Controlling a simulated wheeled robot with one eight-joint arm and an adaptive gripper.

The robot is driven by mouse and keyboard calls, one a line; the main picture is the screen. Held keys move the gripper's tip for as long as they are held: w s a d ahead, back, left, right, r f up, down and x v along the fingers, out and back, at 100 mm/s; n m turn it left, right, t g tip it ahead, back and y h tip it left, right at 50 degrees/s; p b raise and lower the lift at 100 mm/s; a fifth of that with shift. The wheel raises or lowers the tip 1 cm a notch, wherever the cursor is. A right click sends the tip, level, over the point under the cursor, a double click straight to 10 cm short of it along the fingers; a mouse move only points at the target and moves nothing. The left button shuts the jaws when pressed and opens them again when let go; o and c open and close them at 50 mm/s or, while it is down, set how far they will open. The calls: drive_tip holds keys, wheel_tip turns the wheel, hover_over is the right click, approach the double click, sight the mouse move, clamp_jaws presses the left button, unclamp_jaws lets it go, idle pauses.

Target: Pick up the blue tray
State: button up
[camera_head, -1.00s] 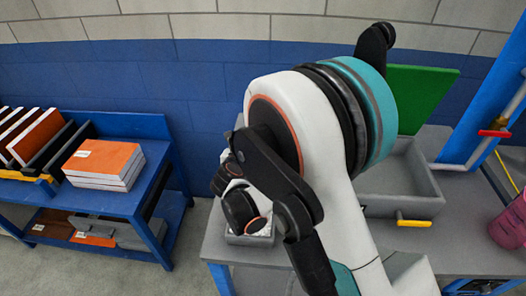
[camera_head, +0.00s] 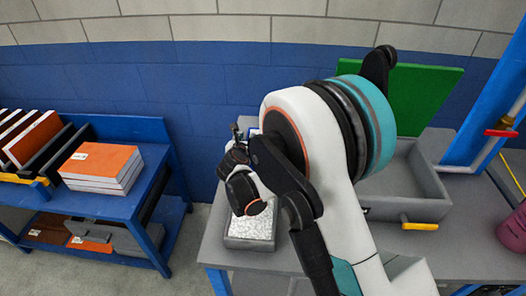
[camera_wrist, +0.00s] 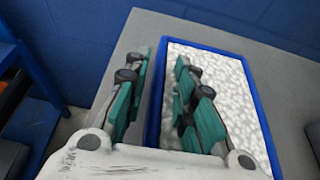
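The blue tray (camera_wrist: 262,128) fills the middle and right of the wrist view. It has a blue rim and a pale, mottled white filling. In the head view only a small blue and white part of it (camera_head: 253,131) shows behind my arm. My gripper (camera_wrist: 160,62) is open in the wrist view, with one finger left of the tray's left rim and the other over its white filling. I cannot tell whether either finger touches it. In the head view my gripper (camera_head: 237,132) is at the far left of the grey table, partly hidden by its own links.
A grey tray with white filling (camera_head: 250,243) sits on the grey table (camera_head: 222,238), nearer than the blue tray. A larger grey bin (camera_head: 425,208) with a yellow handle and a green panel (camera_head: 425,95) stand right. A blue shelf unit (camera_head: 110,202) with orange-topped boards is left.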

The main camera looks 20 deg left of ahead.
clamp_jaws()
drive_tip(key=shift+r, duration=0.25)
wheel_tip(320, 180, up, 20)
drive_tip(key=p, duration=0.7)
drive_tip(key=shift+f, duration=0.25)
idle(0.4)
